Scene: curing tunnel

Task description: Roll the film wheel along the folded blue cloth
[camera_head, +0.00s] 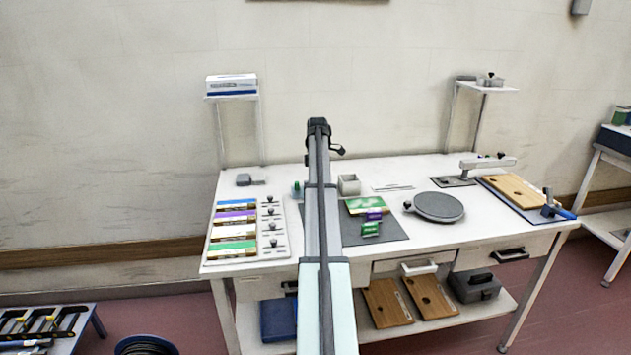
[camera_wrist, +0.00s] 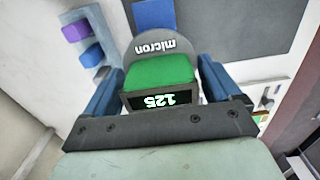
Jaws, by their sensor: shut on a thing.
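In the wrist view, my gripper (camera_wrist: 160,68) is shut on a green-bodied film wheel (camera_wrist: 162,72). It has a grey rounded face marked "micron" and a dark label reading "125", both upside down in the picture. I cannot tell whether the wheel touches anything below. In the head view, my arm hides the gripper and wheel. A small green patch (camera_head: 297,188) shows just left of the arm; I cannot tell what it is.
The head view shows purple (camera_head: 374,214) and green (camera_head: 370,229) blocks on the dark mat (camera_head: 392,236).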

